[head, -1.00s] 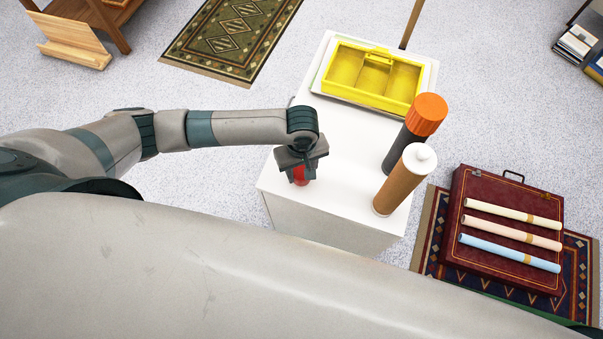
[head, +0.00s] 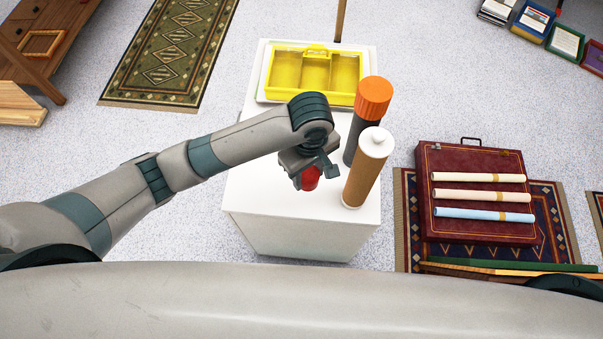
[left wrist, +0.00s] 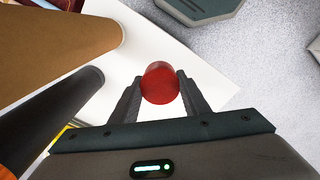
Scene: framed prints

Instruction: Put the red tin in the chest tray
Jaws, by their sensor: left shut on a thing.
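The red tin (head: 310,178) is between the fingers of my left gripper (head: 312,172), which is shut on it over the white cabinet top (head: 262,190). In the left wrist view the tin (left wrist: 160,83) shows as a round red end between both fingertips (left wrist: 160,92). How high it is above the top I cannot tell exactly. The yellow tray (head: 284,73) with compartments sits at the back of the cabinet top; my wrist is in front of its near side. The compartments I see look empty. My right gripper is not in view.
A brown tube with a white cap (head: 364,172) stands just right of the tin. A dark tube with an orange cap (head: 371,105) stands behind it, near the tray's right end. A maroon case (head: 470,160) with rolled prints lies on the floor at the right.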

